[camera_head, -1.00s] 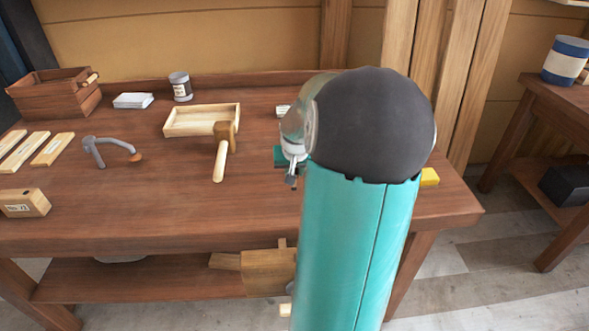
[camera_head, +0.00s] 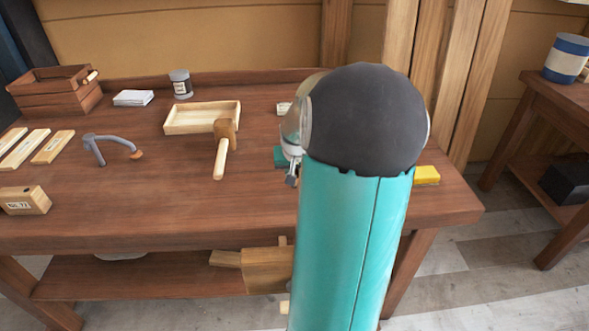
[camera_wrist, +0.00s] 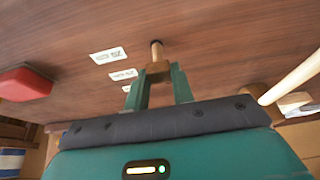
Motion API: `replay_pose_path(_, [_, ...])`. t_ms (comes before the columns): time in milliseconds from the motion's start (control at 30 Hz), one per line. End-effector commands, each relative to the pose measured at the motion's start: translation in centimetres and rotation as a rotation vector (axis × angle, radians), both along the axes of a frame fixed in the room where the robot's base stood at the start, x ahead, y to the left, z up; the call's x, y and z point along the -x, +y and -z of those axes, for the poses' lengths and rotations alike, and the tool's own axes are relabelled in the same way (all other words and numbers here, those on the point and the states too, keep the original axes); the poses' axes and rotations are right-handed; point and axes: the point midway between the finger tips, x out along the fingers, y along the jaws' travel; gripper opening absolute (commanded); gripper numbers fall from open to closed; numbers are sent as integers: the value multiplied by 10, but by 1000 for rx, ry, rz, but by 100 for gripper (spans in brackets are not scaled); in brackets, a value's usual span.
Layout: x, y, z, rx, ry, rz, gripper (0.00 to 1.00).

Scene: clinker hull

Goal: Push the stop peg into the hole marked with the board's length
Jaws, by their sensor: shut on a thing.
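In the wrist view my gripper (camera_wrist: 158,80) is shut on a wooden stop peg (camera_wrist: 157,68), with its two teal fingers on either side. The peg's round end (camera_wrist: 156,46) points away from the camera, toward the brown bench top. I cannot tell whether it touches the bench. White number labels (camera_wrist: 108,55) lie in a row just left of the peg; their figures are too small and turned to read surely. No hole shows clearly. In the head view my arm hides the gripper's jaws, the peg and most labels.
A red block (camera_wrist: 25,83) lies left in the wrist view. A mallet (camera_head: 222,150), a shallow wooden tray (camera_head: 202,118), a bent grey tool (camera_head: 112,146), pale boards (camera_head: 52,147) and a labelled wooden block (camera_head: 24,200) lie on the bench. A yellow block (camera_head: 426,175) lies right of my arm.

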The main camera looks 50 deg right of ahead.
Motion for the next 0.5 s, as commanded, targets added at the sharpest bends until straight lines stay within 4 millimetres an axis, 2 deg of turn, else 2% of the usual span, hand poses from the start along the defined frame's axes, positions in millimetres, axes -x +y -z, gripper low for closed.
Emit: replay_pose_path(500, [0, 0, 4, 0, 0, 0, 3])
